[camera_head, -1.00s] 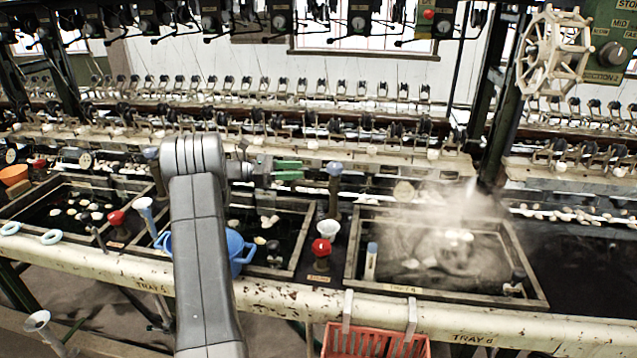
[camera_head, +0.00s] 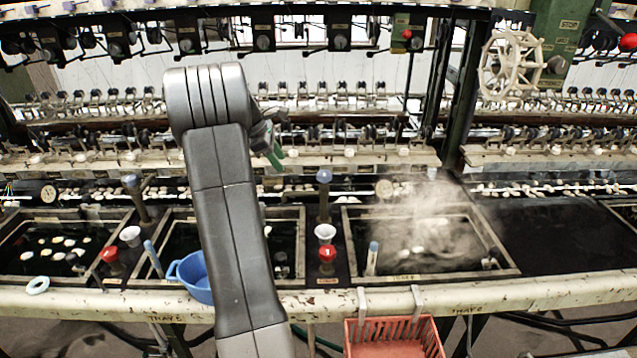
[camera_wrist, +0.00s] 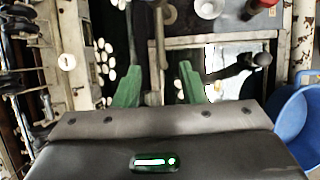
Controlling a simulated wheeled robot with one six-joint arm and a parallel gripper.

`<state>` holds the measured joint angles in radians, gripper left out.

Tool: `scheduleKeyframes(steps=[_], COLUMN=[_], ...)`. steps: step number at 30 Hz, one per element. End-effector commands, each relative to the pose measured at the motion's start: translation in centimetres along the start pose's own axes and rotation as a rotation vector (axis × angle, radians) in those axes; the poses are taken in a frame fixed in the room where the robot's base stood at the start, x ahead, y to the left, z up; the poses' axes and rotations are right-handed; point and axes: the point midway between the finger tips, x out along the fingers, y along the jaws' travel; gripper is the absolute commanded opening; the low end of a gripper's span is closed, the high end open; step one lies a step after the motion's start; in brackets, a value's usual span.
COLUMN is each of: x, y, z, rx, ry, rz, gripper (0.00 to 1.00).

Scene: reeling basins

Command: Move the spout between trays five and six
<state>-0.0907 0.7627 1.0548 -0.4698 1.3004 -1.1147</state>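A dark upright post with a blue-grey cap (camera_head: 323,195) stands between the middle tray (camera_head: 300,238) and the steaming tray (camera_head: 352,245); it may be the spout, but I cannot tell for sure. A similar post (camera_head: 131,200) stands further left. My gripper (camera_head: 277,152) has green fingers and is left of the middle post, apart from it, above the back of the middle tray. In the wrist view my gripper (camera_wrist: 160,85) has its two fingers apart, with nothing clearly held. My arm hides much of the middle tray.
A white funnel (camera_head: 325,231) and a red knob (camera_head: 327,254) stand in front of the middle post. A blue basin (camera_head: 190,276) is partly behind my arm. An orange-red basket (camera_head: 393,337) hangs on the front beam (camera_head: 560,286). Steam clouds the right tray.

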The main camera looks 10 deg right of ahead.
Motion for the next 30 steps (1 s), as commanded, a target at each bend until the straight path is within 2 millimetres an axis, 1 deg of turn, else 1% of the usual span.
scheduleKeyframes(steps=[2,5,8,15,21,24,30], x=[-0.4,0.3,1.8,6.8,10.6,12.0,13.3], y=[0.0,0.0,0.0,0.0,0.0,0.1,0.1], z=[-0.5,-0.7,-0.7,-0.7,-0.8,-0.8,-0.9], rx=[-0.001,-0.001,-0.001,-0.001,-0.001,-0.001,0.0], ry=[0.021,0.026,0.025,0.022,0.023,0.022,0.023], rz=[0.006,0.006,0.004,0.002,0.003,0.004,0.006], gripper=[0.38,0.38,0.38,0.38,0.38,0.38,0.38])
